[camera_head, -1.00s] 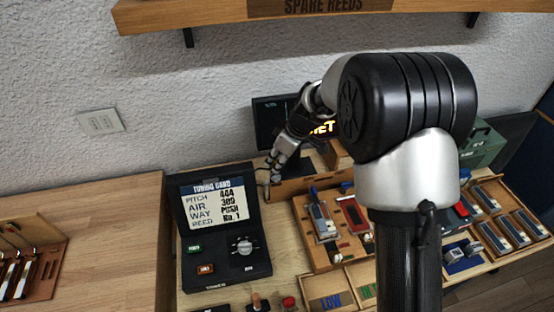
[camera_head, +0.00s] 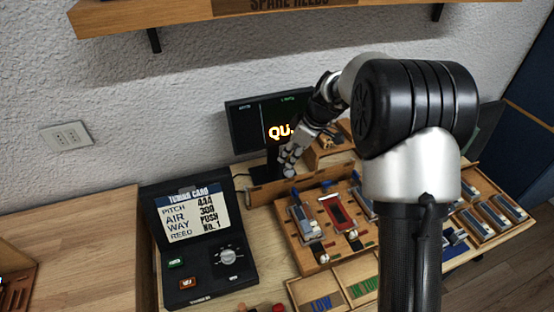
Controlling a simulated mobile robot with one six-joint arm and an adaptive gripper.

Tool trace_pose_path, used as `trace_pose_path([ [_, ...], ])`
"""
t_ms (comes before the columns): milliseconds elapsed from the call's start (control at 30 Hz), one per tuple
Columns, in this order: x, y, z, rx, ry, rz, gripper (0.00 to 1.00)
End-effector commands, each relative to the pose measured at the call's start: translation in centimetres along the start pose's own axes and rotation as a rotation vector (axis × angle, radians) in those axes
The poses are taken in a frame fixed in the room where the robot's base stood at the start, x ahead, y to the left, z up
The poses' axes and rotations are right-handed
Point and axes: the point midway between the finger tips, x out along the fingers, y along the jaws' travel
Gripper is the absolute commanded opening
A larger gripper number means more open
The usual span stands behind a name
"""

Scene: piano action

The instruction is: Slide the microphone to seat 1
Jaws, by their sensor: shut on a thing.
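My gripper (camera_head: 289,168) is at the back edge of the wooden board (camera_head: 308,262), in front of the dark screen. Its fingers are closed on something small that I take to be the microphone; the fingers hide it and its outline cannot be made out. The board carries a row of seats: a grey-topped reed unit (camera_head: 304,222) at the left, a red one (camera_head: 337,211) beside it, and another partly behind my arm. The gripper is behind the leftmost unit. No seat number is readable.
The screen (camera_head: 252,125) shows part of a yellow word. A black tuning case (camera_head: 222,264) with a card stands left of the board. Trays marked LOW (camera_head: 322,304) and another label lie in front. A shelf (camera_head: 200,22) hangs above.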

Motion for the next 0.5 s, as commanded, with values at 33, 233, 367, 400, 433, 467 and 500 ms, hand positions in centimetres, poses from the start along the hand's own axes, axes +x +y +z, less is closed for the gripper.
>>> trace_pose_path([
  [33, -0.02, 0.03, 0.03, 0.000, 0.000, -0.001, 0.00],
  [233, -0.02, -0.01, -0.01, -0.001, 0.000, -0.001, 0.00],
  [367, -0.01, -0.02, -0.03, -0.001, 0.000, -0.001, 0.26],
  [400, -0.01, -0.03, -0.03, -0.001, 0.000, -0.001, 0.28],
  [433, -0.01, -0.03, -0.03, 0.000, 0.000, -0.001, 0.28],
  [467, -0.01, -0.03, -0.03, 0.000, 0.000, -0.001, 0.28],
  [500, 0.00, -0.03, -0.04, 0.000, 0.000, -0.001, 0.28],
])
